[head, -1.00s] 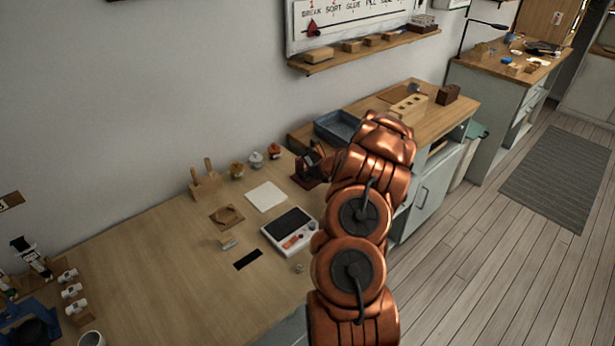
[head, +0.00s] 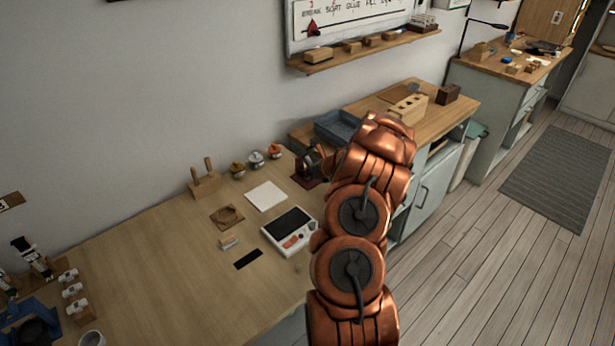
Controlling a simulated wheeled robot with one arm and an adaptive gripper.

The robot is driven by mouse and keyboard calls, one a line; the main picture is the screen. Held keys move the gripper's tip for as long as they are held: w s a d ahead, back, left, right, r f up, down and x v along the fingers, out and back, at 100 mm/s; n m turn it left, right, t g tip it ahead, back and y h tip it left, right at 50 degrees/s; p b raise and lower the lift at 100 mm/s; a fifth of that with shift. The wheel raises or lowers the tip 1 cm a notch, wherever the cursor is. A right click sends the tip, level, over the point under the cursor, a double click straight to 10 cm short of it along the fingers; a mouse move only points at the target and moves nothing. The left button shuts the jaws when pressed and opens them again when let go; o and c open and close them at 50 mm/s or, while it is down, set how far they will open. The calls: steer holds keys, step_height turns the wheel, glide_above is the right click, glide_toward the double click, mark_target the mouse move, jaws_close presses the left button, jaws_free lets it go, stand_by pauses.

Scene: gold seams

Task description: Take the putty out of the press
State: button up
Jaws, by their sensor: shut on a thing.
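The press (head: 308,182) is a small dark red device at the right end of the long wooden bench. Its upper part is mostly covered by my gripper and wrist. My gripper (head: 314,160), dark and small in the head view, is at the press, just above its base. My copper arm hides much of it. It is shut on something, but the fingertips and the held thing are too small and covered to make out. I cannot pick out the putty.
Left of the press are several small jars (head: 256,160), a white pad (head: 266,196), a scale (head: 289,231) and a wooden holder (head: 205,182). A blue tray (head: 338,127) stands behind on the side counter. The bench's middle left is clear.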

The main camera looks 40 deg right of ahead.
steer(key=shift+r+p, duration=0.6)
steer(key=shift+r, duration=0.15)
steer(key=p+v, duration=0.3)
steer(key=v, duration=0.6)
stand_by(1.1)
